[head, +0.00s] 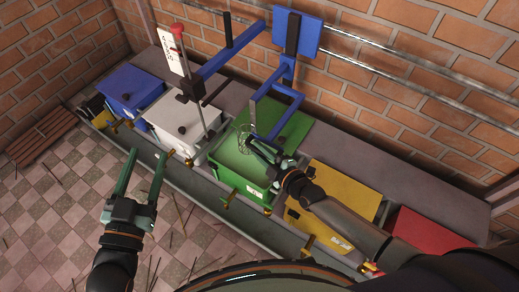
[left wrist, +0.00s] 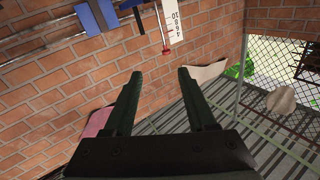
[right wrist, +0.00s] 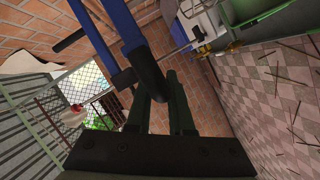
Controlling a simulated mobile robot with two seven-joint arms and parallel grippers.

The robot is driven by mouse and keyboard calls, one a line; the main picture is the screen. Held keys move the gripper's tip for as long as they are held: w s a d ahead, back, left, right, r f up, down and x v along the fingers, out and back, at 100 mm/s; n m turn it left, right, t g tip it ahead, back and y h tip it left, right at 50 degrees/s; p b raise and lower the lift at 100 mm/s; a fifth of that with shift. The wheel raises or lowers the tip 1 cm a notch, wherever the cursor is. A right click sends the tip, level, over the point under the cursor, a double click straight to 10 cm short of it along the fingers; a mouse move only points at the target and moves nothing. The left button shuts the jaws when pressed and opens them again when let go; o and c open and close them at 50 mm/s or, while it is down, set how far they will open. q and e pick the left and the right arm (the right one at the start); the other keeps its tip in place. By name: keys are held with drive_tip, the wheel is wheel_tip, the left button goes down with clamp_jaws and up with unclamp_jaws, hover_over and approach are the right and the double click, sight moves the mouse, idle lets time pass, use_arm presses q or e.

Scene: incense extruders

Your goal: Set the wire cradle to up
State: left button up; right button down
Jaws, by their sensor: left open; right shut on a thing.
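The wire cradle (head: 243,138) is a small pale mesh shape at the green extruder bin (head: 242,171), partly hidden by my right gripper. My right gripper (head: 259,146) is shut beside the cradle. In the right wrist view the dark end (right wrist: 148,76) of a blue bar lies at its fingers (right wrist: 160,90); the exact contact is hard to see.
Blue (head: 131,88), white (head: 182,118), yellow (head: 345,190) and red (head: 425,229) bins stand in a row along the brick wall. A red-knobbed rod (head: 190,80) and blue crossbar (head: 228,56) rise above the white bin. Sticks litter the tiled floor (head: 50,190).

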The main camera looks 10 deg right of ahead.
drive_tip(key=c, duration=0.8)
unclamp_jaws()
drive_tip(key=shift+s, duration=0.1)
drive_tip(key=shift+s+d, duration=0.15)
use_arm(q)
drive_tip(key=s+f+n+g+y+p, duration=0.1)
drive_tip(key=s+f+g, duration=0.3)
drive_tip(key=f, duration=0.5)
drive_tip(key=s+f+n+g+y+p, duration=0.1)
drive_tip(key=s+f+g, duration=0.3)
drive_tip(key=f, duration=0.5)
drive_tip(key=shift+f+n+g+p, duration=0.15)
drive_tip(key=shift+n+g+p, duration=0.2)
drive_tip(key=shift+p, duration=0.55)
use_arm(e)
drive_tip(key=v, duration=1.2)
use_arm(q)
drive_tip(key=shift+s, duration=0.1)
use_arm(e)
drive_tip(key=shift+r, duration=0.1)
